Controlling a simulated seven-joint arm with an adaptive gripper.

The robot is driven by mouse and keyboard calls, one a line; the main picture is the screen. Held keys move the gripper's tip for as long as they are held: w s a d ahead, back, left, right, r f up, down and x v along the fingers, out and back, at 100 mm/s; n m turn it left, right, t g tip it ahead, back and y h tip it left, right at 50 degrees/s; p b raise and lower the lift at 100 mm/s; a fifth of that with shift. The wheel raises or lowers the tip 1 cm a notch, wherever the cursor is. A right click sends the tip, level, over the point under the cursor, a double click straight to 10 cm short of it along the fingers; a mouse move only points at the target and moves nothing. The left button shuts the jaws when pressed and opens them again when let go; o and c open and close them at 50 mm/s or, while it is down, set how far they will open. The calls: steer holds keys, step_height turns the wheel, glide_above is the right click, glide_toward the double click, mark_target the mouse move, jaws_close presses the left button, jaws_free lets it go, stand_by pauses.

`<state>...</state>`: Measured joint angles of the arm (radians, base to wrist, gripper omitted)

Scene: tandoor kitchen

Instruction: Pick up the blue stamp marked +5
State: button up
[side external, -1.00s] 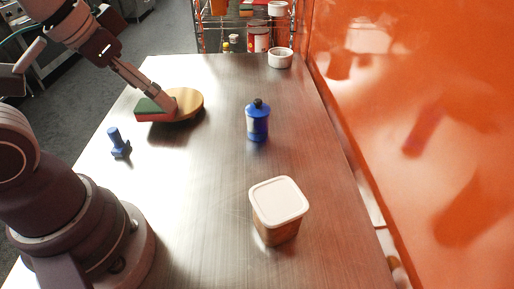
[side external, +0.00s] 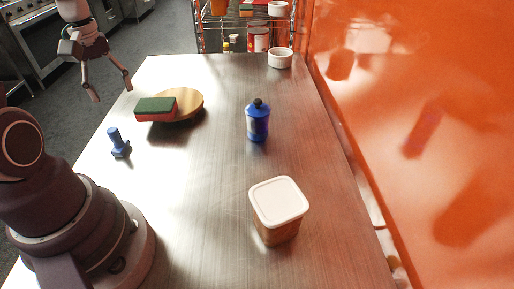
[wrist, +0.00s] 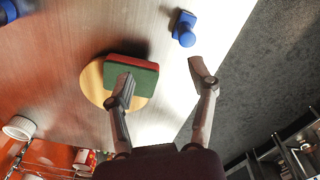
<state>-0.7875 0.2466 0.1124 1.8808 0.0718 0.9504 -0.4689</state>
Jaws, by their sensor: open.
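The blue stamp (side external: 118,142) stands on the left part of the steel table, with a knob handle on top and a wider base. No +5 mark is readable. In the wrist view the stamp (wrist: 184,28) is at the upper middle right, beyond the fingertips and close to the table edge. My gripper (side external: 111,93) is open and empty, raised at the table's far left edge, apart from the stamp. In the wrist view my gripper's fingers (wrist: 160,78) are spread wide, with the left one overlapping the sponge in the picture.
A green and red sponge (side external: 155,109) rests against a round wooden board (side external: 188,104) near the stamp. A blue bottle (side external: 257,122), a white-lidded container (side external: 278,203) and a white bowl (side external: 280,58) stand farther right. The table (side external: 195,190) is clear around the stamp's right side.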

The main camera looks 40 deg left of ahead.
mark_target(111, 129)
steer(key=s+a+f+n, duration=0.2)
steer(key=shift+s+a+f+g+h, duration=0.15)
steer(key=shift+a+f+g+h, duration=0.15)
steer(key=shift+a, duration=0.1)
steer(key=f, duration=1)
steer(key=shift+s+d, duration=0.1)
steer(key=shift+s, duration=0.15)
jaws_close()
